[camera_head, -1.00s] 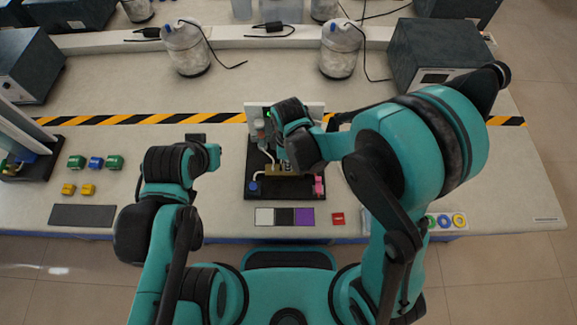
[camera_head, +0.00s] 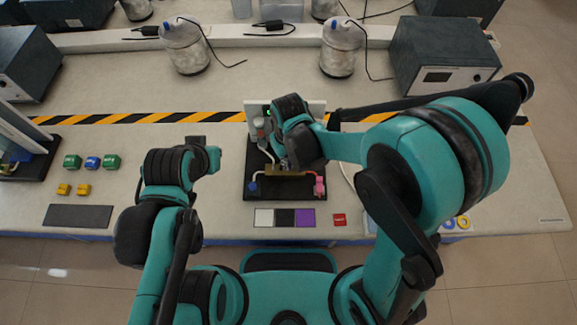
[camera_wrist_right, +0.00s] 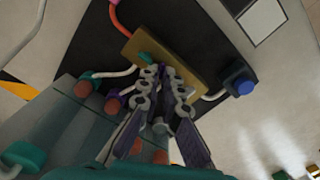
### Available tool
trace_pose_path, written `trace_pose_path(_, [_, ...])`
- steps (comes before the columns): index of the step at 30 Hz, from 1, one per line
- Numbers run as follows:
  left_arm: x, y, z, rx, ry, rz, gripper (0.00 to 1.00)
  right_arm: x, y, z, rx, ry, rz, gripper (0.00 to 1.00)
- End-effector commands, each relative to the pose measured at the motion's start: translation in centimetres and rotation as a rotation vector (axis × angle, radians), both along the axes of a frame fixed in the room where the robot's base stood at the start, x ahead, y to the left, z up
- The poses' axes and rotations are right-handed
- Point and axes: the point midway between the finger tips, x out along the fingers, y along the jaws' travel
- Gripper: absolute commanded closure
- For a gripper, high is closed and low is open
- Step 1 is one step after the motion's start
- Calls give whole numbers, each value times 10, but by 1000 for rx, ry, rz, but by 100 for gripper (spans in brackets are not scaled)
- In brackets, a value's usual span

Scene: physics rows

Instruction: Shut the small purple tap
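The rig is a black base (camera_head: 290,190) with a brass block (camera_head: 290,171), a blue fitting (camera_head: 253,187) and a pink fitting (camera_head: 319,187). My right gripper (camera_wrist_right: 162,75) is over the brass block; in the head view its wrist hides that part. In the right wrist view its two fingers are close together at the block's edge; contact cannot be told. A small purple part (camera_wrist_right: 113,104), perhaps the purple tap, shows just left of the fingers; its handle position is unclear. My left gripper (camera_head: 212,157) hovers left of the rig, fingertips unclear.
A white panel (camera_head: 314,112) stands at the rig's back. A colour strip with a purple square (camera_head: 304,217) and a red tile (camera_head: 339,219) lie in front. Green and blue blocks (camera_head: 92,162) and yellow blocks (camera_head: 73,190) lie at left.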

Motion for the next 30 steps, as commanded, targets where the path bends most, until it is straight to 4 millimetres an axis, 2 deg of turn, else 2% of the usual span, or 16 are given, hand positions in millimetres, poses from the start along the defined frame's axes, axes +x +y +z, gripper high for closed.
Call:
trace_pose_path(4, [0, 0, -3, 0, 0, 0, 100, -6, -2, -2, -4, 12, -127, 100])
trace_pose_path(14, [0, 0, -3, 0, 0, 0, 100, -7, -2, -2, -2, 13, -153, 100])
trace_pose_path(17, [0, 0, -6, 0, 0, 0, 100, -8, -2, -3, -2, 14, -246, 100])
trace_pose_path(20, [0, 0, -9, 0, 0, 0, 100, -8, -1, -3, -1, 15, -410, 100])
trace_pose_path(21, [0, 0, -8, 0, 0, 0, 100, -8, -1, -2, 0, 16, -415, 89])
trace_pose_path(30, [0, 0, -7, 0, 0, 0, 100, -9, 0, -2, 0, 16, -409, 89])
